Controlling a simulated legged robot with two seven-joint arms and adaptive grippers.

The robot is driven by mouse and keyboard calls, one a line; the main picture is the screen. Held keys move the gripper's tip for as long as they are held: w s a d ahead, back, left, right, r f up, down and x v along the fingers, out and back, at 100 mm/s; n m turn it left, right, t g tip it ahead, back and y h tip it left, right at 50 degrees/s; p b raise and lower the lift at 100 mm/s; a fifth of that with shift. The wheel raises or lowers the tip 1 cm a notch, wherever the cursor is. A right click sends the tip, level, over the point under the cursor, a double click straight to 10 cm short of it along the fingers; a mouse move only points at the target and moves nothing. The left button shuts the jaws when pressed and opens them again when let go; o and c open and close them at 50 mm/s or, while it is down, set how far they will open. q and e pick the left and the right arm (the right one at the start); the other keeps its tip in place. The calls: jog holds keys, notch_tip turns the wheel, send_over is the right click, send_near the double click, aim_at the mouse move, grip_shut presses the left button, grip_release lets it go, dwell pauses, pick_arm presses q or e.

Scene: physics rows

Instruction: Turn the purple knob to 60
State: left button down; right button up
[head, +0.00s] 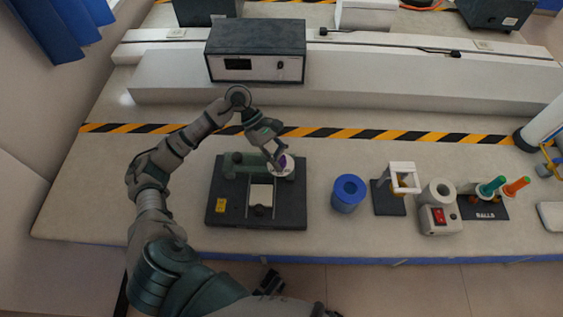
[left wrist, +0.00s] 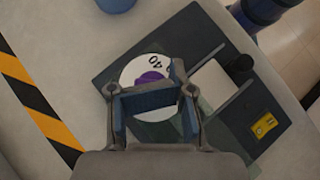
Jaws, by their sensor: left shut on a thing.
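The purple knob (head: 283,160) sits on a white round dial on a black device base (head: 285,213). In the left wrist view the purple knob (left wrist: 150,79) shows partly, with the number 40 on the white dial (left wrist: 135,72) beside it. My left gripper (head: 279,158) reaches down over the dial and is shut on the knob. In the left wrist view its fingers (left wrist: 150,100) hide part of the knob and dial. A dark part at the bottom of the head view, likely my right gripper (head: 268,283), is too unclear to read.
A blue cup-like ring (head: 348,194) stands right of the base, then a white stand (head: 403,177) and a box with a red switch (head: 438,219). A dark instrument box (head: 255,50) is behind. Striped tape (head: 340,133) crosses the table.

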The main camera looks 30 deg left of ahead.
pick_arm(q)
jog(key=shift+w+a+r+m, duration=0.2)
jog(key=shift+w+r+m, duration=0.1)
jog(key=shift+w, duration=0.1)
pick_arm(e)
jog(key=shift+w+v, duration=0.2)
jog(key=shift+v, duration=0.85)
pick_arm(q)
jog(key=c, duration=1.2)
grip_release()
jog(key=shift+f, duration=0.1)
jog(key=o, duration=0.4)
jog(key=shift+w+f, duration=0.15)
jog(key=shift+w, duration=0.1)
jog(key=shift+o, duration=0.3)
jog(key=shift+w+f+g, duration=0.1)
jog(key=shift+w+g, duration=0.05)
jog(key=shift+g, duration=0.15)
jog(key=shift+s, duration=0.25)
jog(key=shift+b, duration=0.3)
pick_arm(e)
jog(key=shift+w+a+f, duration=0.1)
jog(key=shift+w+a, duration=0.05)
jog(key=shift+w, duration=0.1)
